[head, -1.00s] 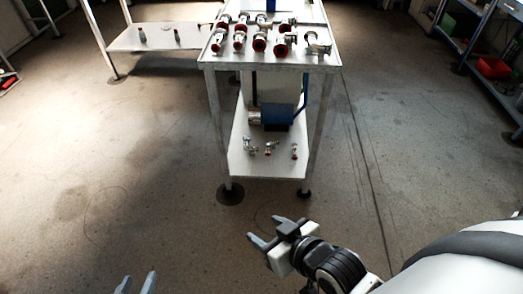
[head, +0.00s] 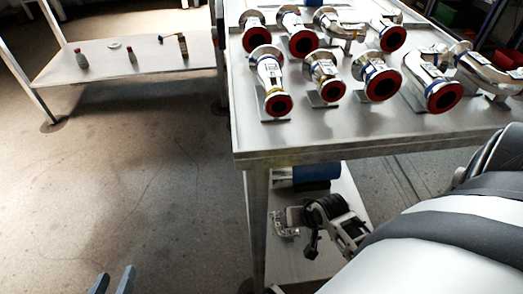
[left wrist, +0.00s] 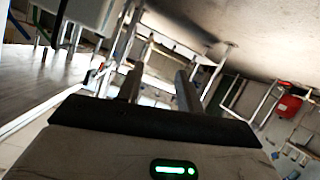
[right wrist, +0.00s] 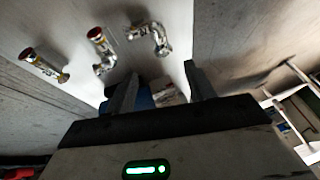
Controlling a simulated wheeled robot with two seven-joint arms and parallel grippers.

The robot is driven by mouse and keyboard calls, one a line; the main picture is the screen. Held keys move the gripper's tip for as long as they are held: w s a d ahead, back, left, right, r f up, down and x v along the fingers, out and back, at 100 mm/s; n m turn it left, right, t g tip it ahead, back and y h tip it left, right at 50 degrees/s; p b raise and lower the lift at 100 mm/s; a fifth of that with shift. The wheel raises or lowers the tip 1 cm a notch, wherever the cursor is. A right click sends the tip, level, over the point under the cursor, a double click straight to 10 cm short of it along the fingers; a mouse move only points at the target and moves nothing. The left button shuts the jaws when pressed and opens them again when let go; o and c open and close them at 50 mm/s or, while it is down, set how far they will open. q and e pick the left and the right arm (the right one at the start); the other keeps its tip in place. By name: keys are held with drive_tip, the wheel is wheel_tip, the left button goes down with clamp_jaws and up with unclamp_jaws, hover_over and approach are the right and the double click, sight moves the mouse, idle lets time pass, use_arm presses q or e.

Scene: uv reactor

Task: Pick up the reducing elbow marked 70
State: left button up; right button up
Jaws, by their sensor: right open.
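Several steel pipe fittings with red-ringed ends stand in rows on the bench top. Bent ones include an elbow (head: 432,78) at the front right and another bent fitting (head: 487,70) beside it. I cannot read the number 70 on any of them. The right wrist view shows three smaller fittings on the lower shelf: a straight one (right wrist: 45,65), an elbow (right wrist: 102,52) and a bent one (right wrist: 152,37). My right gripper (right wrist: 157,85) is open and empty, apart from them. My left gripper (head: 113,281) is open and empty over the floor, left of the bench.
The steel bench (head: 300,135) fills the centre right, its front edge above my right forearm. A blue cylinder (head: 310,175) is on the lower shelf (head: 345,190). A side table (head: 105,68) with small bottles stands at the back left. The floor at left is clear.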

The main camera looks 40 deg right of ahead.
drive_tip(key=b, duration=0.6)
approach(279, 225)
drive_tip(key=x, duration=0.5)
drive_tip(key=shift+d+f, duration=0.15)
drive_tip(key=shift+d, duration=0.05)
drive_tip(key=b+x, duration=0.2)
drive_tip(key=shift+w+a+f+b, duration=0.15)
drive_tip(key=shift+f+b, duration=0.2)
drive_tip(key=shift+b+x, duration=0.6)
drive_tip(key=shift+x, duration=0.25)
drive_tip(key=shift+w+f, duration=0.1)
drive_tip(key=shift+w, duration=0.05)
use_arm(q)
wheel_tip(279, 225, up, 6)
drive_tip(key=w+d+t+h, duration=0.2)
drive_tip(key=t+h, duration=0.1)
drive_tip(key=t, duration=0.1)
drive_tip(key=shift+f+n+h, duration=0.2)
drive_tip(key=shift+n+h, duration=0.2)
use_arm(e)
clamp_jaws()
